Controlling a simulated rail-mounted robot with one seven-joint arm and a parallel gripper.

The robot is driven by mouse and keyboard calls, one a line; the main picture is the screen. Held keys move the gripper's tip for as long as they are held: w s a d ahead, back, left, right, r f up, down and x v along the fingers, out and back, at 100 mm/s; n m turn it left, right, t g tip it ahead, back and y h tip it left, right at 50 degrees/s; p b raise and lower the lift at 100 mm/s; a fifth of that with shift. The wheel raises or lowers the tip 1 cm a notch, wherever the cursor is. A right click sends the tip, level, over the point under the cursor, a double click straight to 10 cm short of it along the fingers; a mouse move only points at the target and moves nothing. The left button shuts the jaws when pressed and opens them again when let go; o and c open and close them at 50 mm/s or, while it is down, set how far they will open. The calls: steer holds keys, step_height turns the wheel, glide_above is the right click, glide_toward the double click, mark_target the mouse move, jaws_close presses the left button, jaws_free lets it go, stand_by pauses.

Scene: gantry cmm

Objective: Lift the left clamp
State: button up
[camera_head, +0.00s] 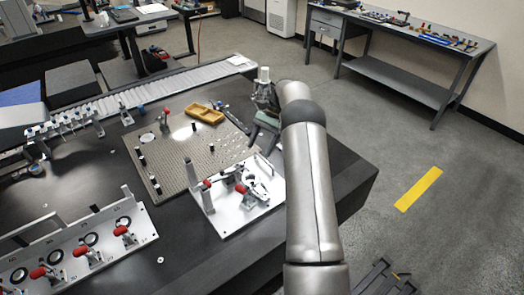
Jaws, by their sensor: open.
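A white fixture plate (238,214) lies on the dark table, left of my arm. Two small clamps with red handles stand on it: the left clamp (207,185) near the plate's left edge, and the right clamp (241,188) near its middle. My gripper (262,135) is above the plate's far side, up and to the right of both clamps and apart from them. It is open, and I see nothing held in it. My arm covers the plate's right edge. Whether the left clamp is raised or lowered is too small to tell.
A perforated plate (215,158) with small posts and a yellow tray (205,113) lies behind the fixture. A long fixture with several red-handled clamps (124,232) stands at front left. A roller conveyor (160,90) runs behind. The table in front of the white plate is bare.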

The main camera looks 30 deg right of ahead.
steer(key=shift+p+v, duration=0.45)
steer(key=shift+v, duration=0.8)
steer(key=s+a+r+n+t+h+b, duration=0.15)
steer(key=s+a+r+n+h, duration=0.3)
steer(key=s+a+r, duration=0.75)
steer(key=s+a+f+n+t+h+b, duration=0.1)
steer(key=s+a+f+n, duration=0.1)
steer(key=s, duration=1)
steer(key=s+a+f+n+t+h+b, duration=0.1)
steer(key=s+a+n, duration=0.3)
steer(key=s, duration=0.8)
steer(key=shift+f+n+t+h, duration=0.4)
steer(key=shift+n+t, duration=0.15)
steer(key=shift+n, duration=0.5)
